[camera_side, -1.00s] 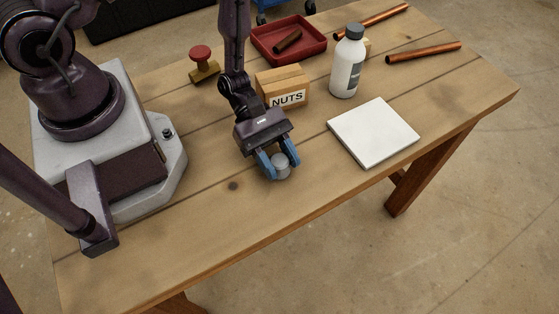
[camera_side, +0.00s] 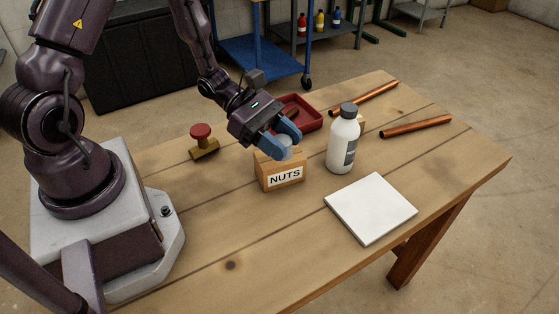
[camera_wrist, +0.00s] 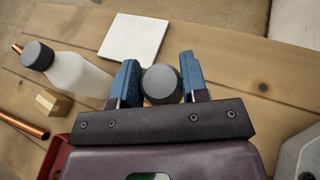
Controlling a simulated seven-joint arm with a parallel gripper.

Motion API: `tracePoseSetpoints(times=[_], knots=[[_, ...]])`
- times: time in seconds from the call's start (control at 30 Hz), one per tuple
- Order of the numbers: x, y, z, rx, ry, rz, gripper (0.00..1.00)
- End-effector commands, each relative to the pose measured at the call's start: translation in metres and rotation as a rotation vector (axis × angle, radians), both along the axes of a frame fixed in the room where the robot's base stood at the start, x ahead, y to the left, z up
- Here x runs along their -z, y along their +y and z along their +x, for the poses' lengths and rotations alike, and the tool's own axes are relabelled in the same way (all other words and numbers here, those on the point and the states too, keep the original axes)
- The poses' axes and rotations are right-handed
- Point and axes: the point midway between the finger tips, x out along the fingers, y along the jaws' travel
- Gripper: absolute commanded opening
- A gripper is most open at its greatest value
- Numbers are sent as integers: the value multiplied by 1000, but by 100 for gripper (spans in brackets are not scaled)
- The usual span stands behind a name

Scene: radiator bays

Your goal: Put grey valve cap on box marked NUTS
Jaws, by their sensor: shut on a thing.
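My gripper (camera_side: 279,137) is shut on the grey valve cap (camera_side: 284,141), with a blue finger on each side of it. In the side view the cap shows between the fingers, over the top of the cardboard box marked NUTS (camera_side: 283,177). I cannot tell whether the cap touches the box top. In the wrist view the round dark grey cap (camera_wrist: 160,84) sits between the two blue fingers (camera_wrist: 160,82). The NUTS box is not visible in the wrist view.
A white bottle with a grey lid (camera_side: 342,142) stands right of the box. A white tile (camera_side: 370,209) lies in front. A red tray (camera_side: 306,112) and copper pipes (camera_side: 416,127) are behind. The front table is clear.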

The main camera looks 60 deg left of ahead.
Motion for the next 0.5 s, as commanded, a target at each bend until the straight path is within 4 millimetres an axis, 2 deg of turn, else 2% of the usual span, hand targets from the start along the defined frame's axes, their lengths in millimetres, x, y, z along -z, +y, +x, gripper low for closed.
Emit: tracePoseSetpoints(times=[0.03,0.1,0.2,0.27,0.5], knots=[[-6,18,9,-59,-6,2,19],[-13,36,17,-120,-5,2,19],[-20,52,24,-181,-2,1,19],[-19,54,28,-203,0,-1,19],[15,53,27,-216,5,-3,19]])
